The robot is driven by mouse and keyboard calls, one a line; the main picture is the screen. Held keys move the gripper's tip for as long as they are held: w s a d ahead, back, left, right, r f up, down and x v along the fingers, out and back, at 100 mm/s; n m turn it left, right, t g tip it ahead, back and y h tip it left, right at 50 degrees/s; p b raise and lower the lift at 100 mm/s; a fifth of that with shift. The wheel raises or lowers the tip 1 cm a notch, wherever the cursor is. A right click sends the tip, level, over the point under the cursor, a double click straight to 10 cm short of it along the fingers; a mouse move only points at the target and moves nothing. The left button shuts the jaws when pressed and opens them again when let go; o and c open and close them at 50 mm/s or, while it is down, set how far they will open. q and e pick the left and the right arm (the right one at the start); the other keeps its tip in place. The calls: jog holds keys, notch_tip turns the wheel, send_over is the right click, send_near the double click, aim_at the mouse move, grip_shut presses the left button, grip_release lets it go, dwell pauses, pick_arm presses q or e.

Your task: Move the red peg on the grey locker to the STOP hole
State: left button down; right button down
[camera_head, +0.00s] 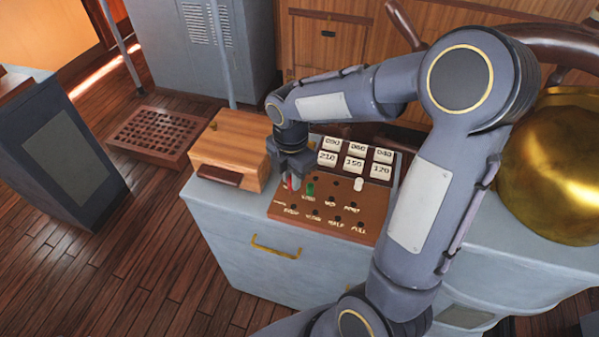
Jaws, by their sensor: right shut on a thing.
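The grey locker (232,238) stands in the middle, with a brown peg board (322,228) on its top. My right gripper (290,177) points down over the board's left back part and is shut on the red peg (291,184). Only a little of the red peg shows below the fingers; whether its tip is in a hole or above the board I cannot tell. A green peg (310,188) stands just right of it, and a white peg (358,184) further right. My left gripper is not in view.
A wooden box (230,150) sits on the locker left of the board. A rack of white number tiles (353,158) stands behind the pegs. A big brass dome (553,168) is at the right.

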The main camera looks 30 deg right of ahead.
aim_at(292, 194)
jog(key=shift+s+f+b, duration=0.1)
jog(key=shift+f+b, duration=0.4)
jog(key=shift+f, duration=0.15)
notch_tip(292, 194, down, 4)
jog(key=b, duration=0.3)
jog(key=shift+r, duration=0.1)
jog(key=shift+f, duration=0.3)
dwell(0.6)
jog(key=shift+f+b, duration=0.7)
jog(key=shift+f, duration=0.3)
dwell(0.3)
jog(key=c, duration=1.2)
grip_release()
jog(key=shift+c, duration=0.2)
